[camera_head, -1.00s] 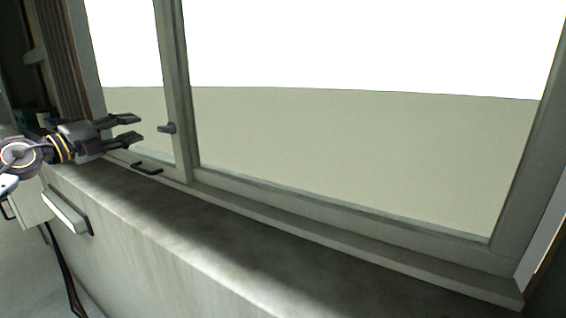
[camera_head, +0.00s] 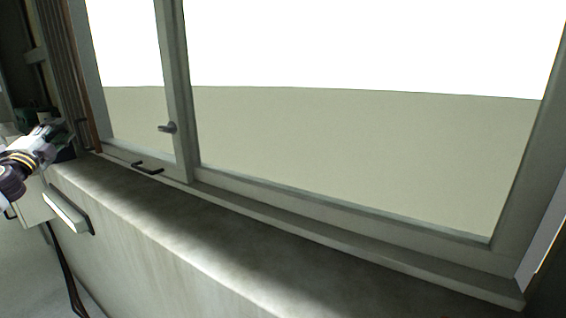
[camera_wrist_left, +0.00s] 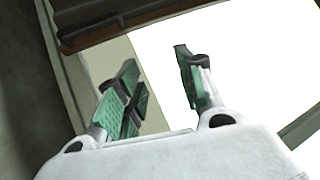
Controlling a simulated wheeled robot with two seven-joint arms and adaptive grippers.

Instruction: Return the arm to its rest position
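My left gripper (camera_head: 70,136) is at the left edge of the head view, in front of the left end of the window frame and above the sill's left end. In the left wrist view its two green-padded fingers (camera_wrist_left: 158,82) stand apart with nothing between them. Beyond them are the bright window pane (camera_wrist_left: 240,60) and a dark brown strip (camera_wrist_left: 120,18). The gripper touches nothing that I can make out. My right gripper is not in view.
A window (camera_head: 340,140) with a grey frame fills most of the head view. A latch handle (camera_head: 167,127) and a black pull handle (camera_head: 147,168) are on its left part. The sill (camera_head: 200,225) is bare. A pale box (camera_head: 66,211) is on the wall below.

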